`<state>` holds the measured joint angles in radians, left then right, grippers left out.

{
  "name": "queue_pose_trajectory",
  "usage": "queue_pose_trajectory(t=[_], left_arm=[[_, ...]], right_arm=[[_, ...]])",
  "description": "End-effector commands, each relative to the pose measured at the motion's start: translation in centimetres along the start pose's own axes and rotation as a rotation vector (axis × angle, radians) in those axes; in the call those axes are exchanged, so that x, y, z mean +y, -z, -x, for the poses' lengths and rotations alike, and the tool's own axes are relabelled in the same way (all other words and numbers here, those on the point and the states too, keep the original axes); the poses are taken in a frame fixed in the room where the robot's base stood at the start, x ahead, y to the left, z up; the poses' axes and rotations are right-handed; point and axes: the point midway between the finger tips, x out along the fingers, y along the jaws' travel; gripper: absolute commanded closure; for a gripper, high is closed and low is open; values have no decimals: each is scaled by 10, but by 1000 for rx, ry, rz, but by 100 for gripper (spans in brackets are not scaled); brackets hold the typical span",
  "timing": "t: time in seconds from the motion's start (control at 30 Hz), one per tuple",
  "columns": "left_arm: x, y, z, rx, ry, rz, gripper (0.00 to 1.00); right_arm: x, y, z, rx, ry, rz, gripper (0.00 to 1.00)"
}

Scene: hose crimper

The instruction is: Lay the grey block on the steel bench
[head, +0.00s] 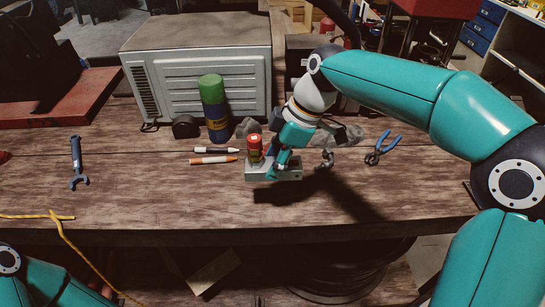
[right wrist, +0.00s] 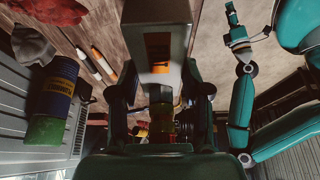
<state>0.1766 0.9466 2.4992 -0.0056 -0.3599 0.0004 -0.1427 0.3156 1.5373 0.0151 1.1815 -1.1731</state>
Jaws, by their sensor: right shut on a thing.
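The grey block (head: 289,174) is a low, box-shaped piece over the wooden top of the bench (head: 180,205), near the middle of the head view. My right gripper (head: 272,168) reaches down from the upper right and is shut on the block. In the right wrist view the block (right wrist: 140,12) sits between the fingers (right wrist: 158,95). A dark shadow lies just below the block; I cannot tell whether it touches the bench. My left arm shows at the lower left of the head view, with its gripper outside that frame. A small arm end in the right wrist view is unclear.
A red capped piece (head: 254,147) shows at the block's left end. Two markers (head: 214,159), a green-and-blue can (head: 213,108) and a grey metal case (head: 200,65) stand or lie behind and left. Blue-handled pliers (head: 383,148) lie right, a wrench (head: 76,162) far left. The front middle is clear.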

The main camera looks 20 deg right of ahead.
Motion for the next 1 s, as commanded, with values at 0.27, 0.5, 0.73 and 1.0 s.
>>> queue_pose_trajectory(t=[0.27, 0.5, 0.73, 1.0], left_arm=[[-2, 0, -4, 0, 0, 0, 60], [-7, 0, -20, 1, 0, 0, 60], [-15, 0, -41, 1, 0, 0, 60], [-23, 1, -64, 1, 0, 0, 60]], right_arm=[[0, -2, -3, 9, 1, 1, 100], [0, -10, -22, 9, 2, 1, 100], [1, -20, -47, 9, 1, 1, 100], [1, -32, -74, 9, 1, 1, 100]])
